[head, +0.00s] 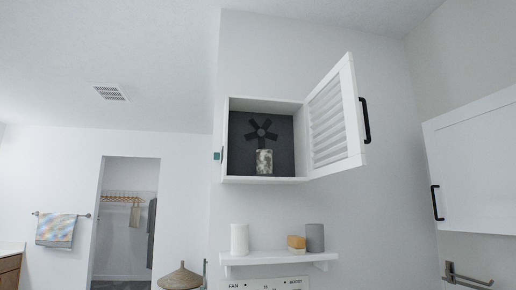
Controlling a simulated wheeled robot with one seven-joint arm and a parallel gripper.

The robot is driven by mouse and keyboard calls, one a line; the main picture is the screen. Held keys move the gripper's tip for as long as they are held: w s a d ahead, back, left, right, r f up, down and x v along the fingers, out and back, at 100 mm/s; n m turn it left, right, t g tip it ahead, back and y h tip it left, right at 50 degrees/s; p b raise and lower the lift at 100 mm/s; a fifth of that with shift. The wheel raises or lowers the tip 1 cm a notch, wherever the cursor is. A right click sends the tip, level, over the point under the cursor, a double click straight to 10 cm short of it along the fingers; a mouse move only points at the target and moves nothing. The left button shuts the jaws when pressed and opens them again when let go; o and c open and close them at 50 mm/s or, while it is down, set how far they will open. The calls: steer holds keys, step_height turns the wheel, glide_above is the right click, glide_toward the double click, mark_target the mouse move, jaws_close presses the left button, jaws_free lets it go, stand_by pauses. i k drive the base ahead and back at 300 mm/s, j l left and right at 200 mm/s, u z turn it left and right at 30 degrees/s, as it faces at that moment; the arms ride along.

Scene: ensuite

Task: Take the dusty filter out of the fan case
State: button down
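The fan case (265,180) is a white wall box with a dark inside, high on the wall in the head view. Its white louvred door (352,115) with a black handle stands open to the right. A dark fan (261,130) shows on the back wall of the case. A mottled grey-white filter (264,162) stands upright in the case, below the fan and near the front of its floor. My gripper is not in view.
Below the case, a white shelf (258,258) holds a white cylinder (240,239), a tan block (296,243) and a grey cylinder (315,238). A white cabinet (478,160) hangs at right. The air before the case looks clear, apart from the door.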

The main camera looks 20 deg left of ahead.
mark_target(263, 256)
steer(key=i+j+u, duration=0.75)
